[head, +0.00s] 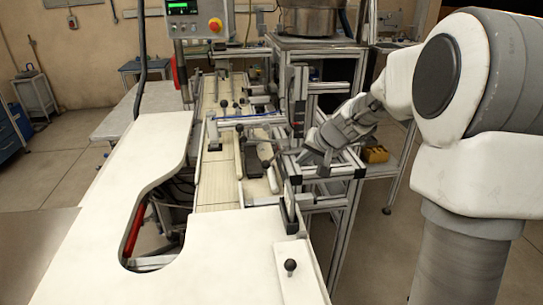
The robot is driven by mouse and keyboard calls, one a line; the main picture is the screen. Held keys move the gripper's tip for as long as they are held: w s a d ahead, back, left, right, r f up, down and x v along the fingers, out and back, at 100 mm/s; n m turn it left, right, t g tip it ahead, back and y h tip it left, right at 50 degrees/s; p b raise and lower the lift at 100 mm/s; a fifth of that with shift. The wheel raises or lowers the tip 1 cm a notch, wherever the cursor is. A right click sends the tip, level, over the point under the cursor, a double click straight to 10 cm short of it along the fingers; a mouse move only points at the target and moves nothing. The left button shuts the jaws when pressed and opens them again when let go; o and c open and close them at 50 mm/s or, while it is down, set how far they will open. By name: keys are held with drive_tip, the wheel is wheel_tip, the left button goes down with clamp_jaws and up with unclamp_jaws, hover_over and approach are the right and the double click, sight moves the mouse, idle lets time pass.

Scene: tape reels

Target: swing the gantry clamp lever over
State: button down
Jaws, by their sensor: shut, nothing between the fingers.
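A narrow conveyor line (216,186) runs away from me, with a gantry bar (245,121) across it. A small lever with a black knob (239,129) stands by this bar; I cannot tell for certain that it is the gantry clamp lever. My gripper (312,152) is shut and empty, to the right of the conveyor, over the aluminium frame. It points left and down, apart from the knobbed lever. A dark clamp-like block with a grey cylindrical part (265,153) lies between them. The fingertips are small and partly lost against the frame.
A white worktop (150,140) with a curved cutout fills the left and front. A black knob (290,265) stands on a plate at the front right. Aluminium frame posts (343,235) rise close to my arm. A control panel (198,18) stands at the back.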

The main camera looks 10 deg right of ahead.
sight(275, 157)
drive_tip(key=w+a+f+p, duration=0.2)
drive_tip(key=w+a+f, duration=0.3)
drive_tip(key=w+f, duration=0.2)
drive_tip(key=shift+w+a, duration=0.3)
drive_tip(key=shift+w, duration=0.3)
